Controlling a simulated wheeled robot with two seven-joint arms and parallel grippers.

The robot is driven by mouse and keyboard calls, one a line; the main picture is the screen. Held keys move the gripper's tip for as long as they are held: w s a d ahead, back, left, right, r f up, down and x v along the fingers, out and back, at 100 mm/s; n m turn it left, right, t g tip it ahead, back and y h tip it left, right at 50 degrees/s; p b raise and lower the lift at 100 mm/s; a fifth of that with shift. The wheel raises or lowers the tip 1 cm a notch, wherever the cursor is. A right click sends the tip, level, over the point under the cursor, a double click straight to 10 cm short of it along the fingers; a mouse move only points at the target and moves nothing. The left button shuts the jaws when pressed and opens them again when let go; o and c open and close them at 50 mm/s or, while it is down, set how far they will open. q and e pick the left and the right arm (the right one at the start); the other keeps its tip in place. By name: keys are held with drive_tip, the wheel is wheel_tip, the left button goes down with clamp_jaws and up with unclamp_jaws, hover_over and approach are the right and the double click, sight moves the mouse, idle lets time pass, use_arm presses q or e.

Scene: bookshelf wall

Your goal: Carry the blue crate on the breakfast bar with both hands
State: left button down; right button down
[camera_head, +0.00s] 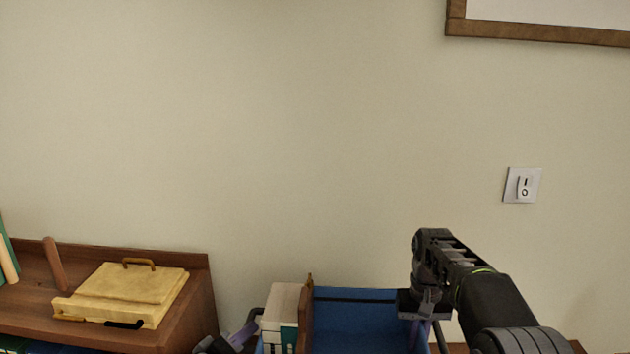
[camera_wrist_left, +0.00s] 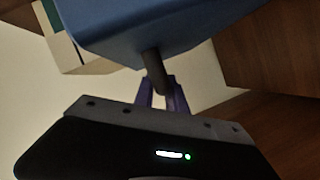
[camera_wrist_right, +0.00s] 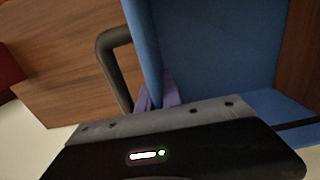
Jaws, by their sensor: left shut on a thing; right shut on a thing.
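The blue crate (camera_head: 365,320) is at the bottom of the head view, cut off by the lower edge. It holds a white-and-teal book-like item (camera_head: 283,315) at its left and a brown wooden piece (camera_head: 306,322) beside it. My left gripper (camera_head: 240,338) is at the crate's left end, partly cut off. In the left wrist view its purple fingers (camera_wrist_left: 163,95) are shut on the dark handle (camera_wrist_left: 152,65) under the blue crate wall (camera_wrist_left: 150,25). My right gripper (camera_head: 427,325) is at the right end. In the right wrist view its purple fingers (camera_wrist_right: 157,98) are shut at the crate's wall beside the dark handle (camera_wrist_right: 112,65).
A wooden bookshelf (camera_head: 195,300) stands at the left, with a yellow case-like box (camera_head: 125,290) on its top. A pale wall fills the background, with a switch plate (camera_head: 522,185) at the right and a framed board (camera_head: 540,30) above. A brown surface (camera_head: 457,348) shows at the bottom right.

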use_arm(q)
drive_tip(key=shift+r, duration=0.35)
use_arm(e)
drive_tip(key=shift+r, duration=0.3)
